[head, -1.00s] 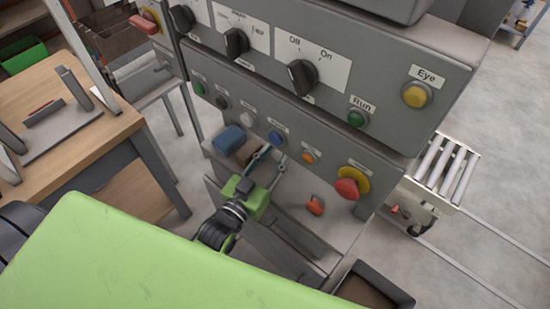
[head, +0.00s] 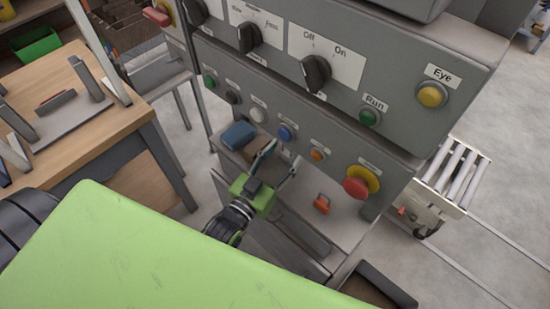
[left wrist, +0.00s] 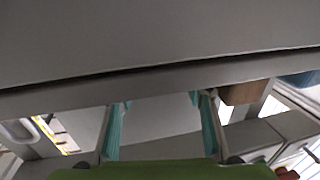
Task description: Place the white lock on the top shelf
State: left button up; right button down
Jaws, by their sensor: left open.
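I cannot make out a white lock in either view, nor tell which surface is the top shelf. A small red-orange lock (head: 321,203) lies on the grey ledge (head: 345,222) below the control panel. My left gripper (head: 280,157), green with teal fingers, is open in front of the panel's lower face, left of the red-orange lock. In the left wrist view my left gripper (left wrist: 160,115) has its two fingers apart, with only grey surfaces visible between them. My right gripper is out of view.
A blue block (head: 237,134) and a brown block (head: 257,149) sit close to the left fingers. The panel (head: 400,75) with knobs and a protruding red button (head: 356,187) overhangs the ledge. A wooden table (head: 60,150) stands left; a roller conveyor (head: 455,175) is right.

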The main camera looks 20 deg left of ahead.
pick_arm(q)
jog(key=s+a, duration=0.2)
jog(key=s, duration=1)
jog(key=shift+b, duration=0.45)
jog(key=shift+w, duration=0.1)
